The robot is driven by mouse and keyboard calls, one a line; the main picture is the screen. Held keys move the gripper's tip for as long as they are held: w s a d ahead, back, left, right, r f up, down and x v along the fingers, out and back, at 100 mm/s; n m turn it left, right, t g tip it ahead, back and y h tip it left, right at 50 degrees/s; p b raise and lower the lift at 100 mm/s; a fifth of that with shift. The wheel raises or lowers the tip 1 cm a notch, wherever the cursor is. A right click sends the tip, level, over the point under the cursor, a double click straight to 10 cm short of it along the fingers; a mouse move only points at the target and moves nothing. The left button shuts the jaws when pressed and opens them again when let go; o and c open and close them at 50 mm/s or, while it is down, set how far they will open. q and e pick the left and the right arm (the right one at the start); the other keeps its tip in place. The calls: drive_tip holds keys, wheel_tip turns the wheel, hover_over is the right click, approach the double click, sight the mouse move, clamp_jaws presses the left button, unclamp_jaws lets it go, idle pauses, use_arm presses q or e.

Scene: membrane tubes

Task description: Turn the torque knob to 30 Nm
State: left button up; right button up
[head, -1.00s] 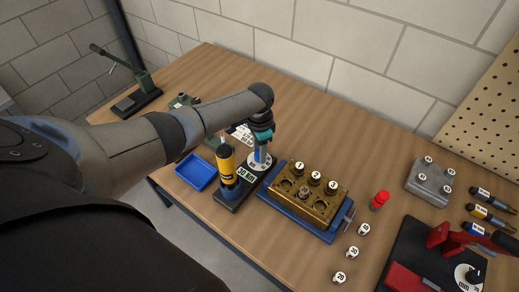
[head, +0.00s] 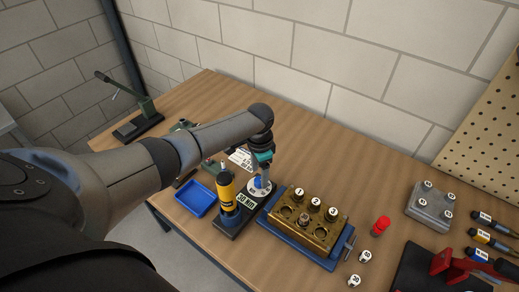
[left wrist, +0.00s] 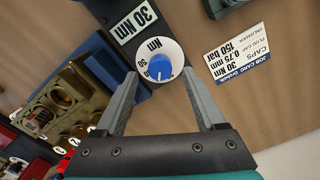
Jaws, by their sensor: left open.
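The torque knob (head: 258,181) is blue and sits in the middle of a round white dial (head: 249,187) on a dark base. The knob also shows in the left wrist view (left wrist: 160,67). The dial reads "Nm" and has numbers around its rim, only partly readable; I cannot tell which one the knob points to. A "30 Nm" label (head: 243,200) is on the same base. My left gripper (left wrist: 160,75) points down over the dial, its open fingers on either side of the knob, with no clear contact. My right gripper is not in view.
A yellow and black tool (head: 226,191) stands on the base beside the dial. A blue tray (head: 196,199) lies to its left. A brass block (head: 321,228) with numbered caps is close on the right. A printed job card (left wrist: 237,53) reading "30 Nm" lies flat nearby.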

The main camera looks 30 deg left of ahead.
sight(259, 180)
use_arm(q)
wheel_tip(259, 180, up, 13)
drive_tip(key=p, duration=0.1)
idle(0.7)
